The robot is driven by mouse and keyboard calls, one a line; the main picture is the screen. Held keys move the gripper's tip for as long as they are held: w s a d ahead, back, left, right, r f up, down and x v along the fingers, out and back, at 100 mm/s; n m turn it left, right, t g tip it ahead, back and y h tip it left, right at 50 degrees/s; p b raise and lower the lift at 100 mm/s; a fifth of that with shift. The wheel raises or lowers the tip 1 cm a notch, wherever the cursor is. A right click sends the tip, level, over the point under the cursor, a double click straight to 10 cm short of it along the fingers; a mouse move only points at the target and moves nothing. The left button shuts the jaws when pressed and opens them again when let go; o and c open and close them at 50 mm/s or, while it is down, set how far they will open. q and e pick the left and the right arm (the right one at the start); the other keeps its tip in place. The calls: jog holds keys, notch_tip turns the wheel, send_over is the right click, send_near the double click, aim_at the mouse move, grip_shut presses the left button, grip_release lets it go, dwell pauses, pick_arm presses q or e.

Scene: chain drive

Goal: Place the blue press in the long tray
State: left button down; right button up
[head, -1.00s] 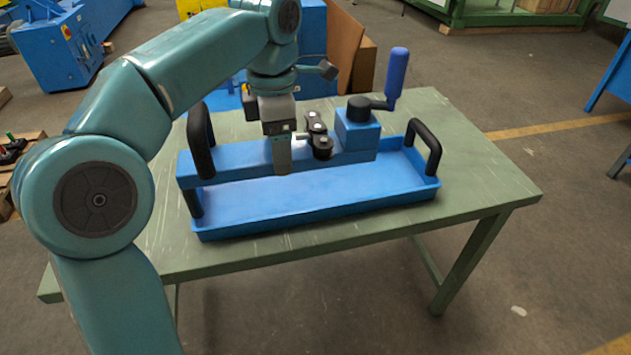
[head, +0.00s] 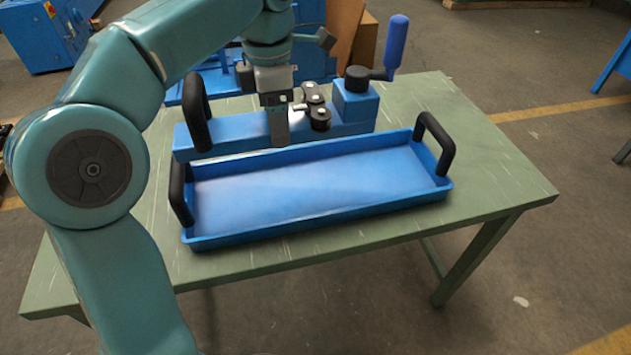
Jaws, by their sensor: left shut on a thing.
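The blue press (head: 230,130) is a long blue bar with a black loop handle at its left end and a block with a black knob and blue-gripped crank at its right end. A short dark chain (head: 314,104) lies against it near the block. My left gripper (head: 278,127) points down with its finger over the front of the bar and is shut on the press. The long blue tray (head: 320,215) is on the table in front of the press, empty inside, with a black handle at each end. The press shows just behind the tray's far rim. Whether it touches the table is unclear. My right gripper is out of view.
The green table (head: 480,165) has clear room right of the tray and along its front edge. Blue machinery and brown boards (head: 345,30) stand behind the table. A blue frame is at the far right.

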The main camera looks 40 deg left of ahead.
pick_arm(q)
jog(key=shift+r, duration=0.15)
jog(key=shift+f, duration=0.2)
jog(key=b, duration=0.5)
send_over(286, 206)
notch_tip(286, 206, down, 14)
jog(key=shift+f, duration=0.1)
jog(key=shift+f+b, duration=0.6)
jog(key=shift+f, duration=2.1)
grip_release()
jog(key=shift+f, duration=0.1)
notch_tip(286, 206, up, 12)
jog(key=p, duration=0.3)
